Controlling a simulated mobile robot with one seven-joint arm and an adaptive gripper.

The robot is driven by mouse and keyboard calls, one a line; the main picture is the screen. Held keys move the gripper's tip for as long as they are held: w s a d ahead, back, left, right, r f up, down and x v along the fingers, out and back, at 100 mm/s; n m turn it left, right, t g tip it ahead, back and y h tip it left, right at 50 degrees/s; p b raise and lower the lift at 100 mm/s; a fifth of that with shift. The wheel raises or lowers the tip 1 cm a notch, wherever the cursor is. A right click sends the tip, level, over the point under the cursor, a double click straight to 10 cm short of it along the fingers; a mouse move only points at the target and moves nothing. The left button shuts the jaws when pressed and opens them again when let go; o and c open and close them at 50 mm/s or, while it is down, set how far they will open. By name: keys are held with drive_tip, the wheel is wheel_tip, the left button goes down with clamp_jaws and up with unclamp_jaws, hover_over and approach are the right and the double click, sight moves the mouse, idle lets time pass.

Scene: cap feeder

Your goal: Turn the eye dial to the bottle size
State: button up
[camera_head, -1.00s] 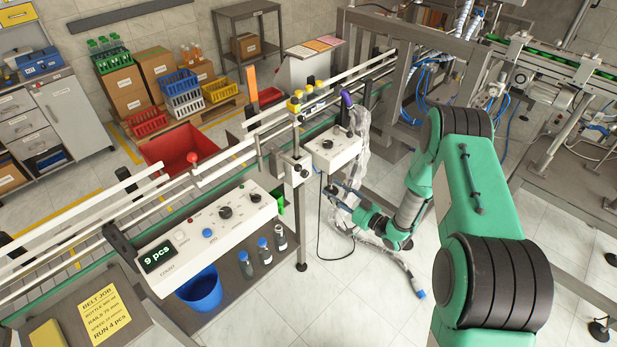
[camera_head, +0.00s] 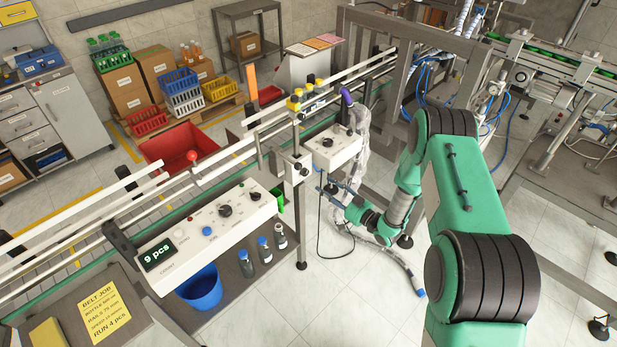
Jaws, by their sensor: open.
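A small white box (camera_head: 334,150) stands beside the conveyor, with a dark dial (camera_head: 327,142) on its top face; I take this for the eye dial. Its markings are too small to read. My gripper (camera_head: 328,189) is open and empty, just below and in front of the box, apart from the dial. A yellow job card (camera_head: 104,311) at the lower left reads "BELT JOB", with a bottle line too small to read surely, and "RUN 4 pcs".
A long white control panel (camera_head: 180,246) shows "9 pcs" and carries dark knobs and a blue button. A clear-wrapped cable bundle (camera_head: 361,150) and a black cable (camera_head: 320,235) hang close by my gripper. A blue bucket (camera_head: 201,290) and small bottles stand below the panel.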

sight(306, 175)
drive_tip(key=b+x, duration=0.1)
drive_tip(key=x, duration=0.9)
drive_tip(key=shift+w+a+f, duration=0.1)
drive_tip(key=shift+w+a, duration=0.05)
drive_tip(key=shift+c, duration=0.5)
drive_tip(key=c, duration=1)
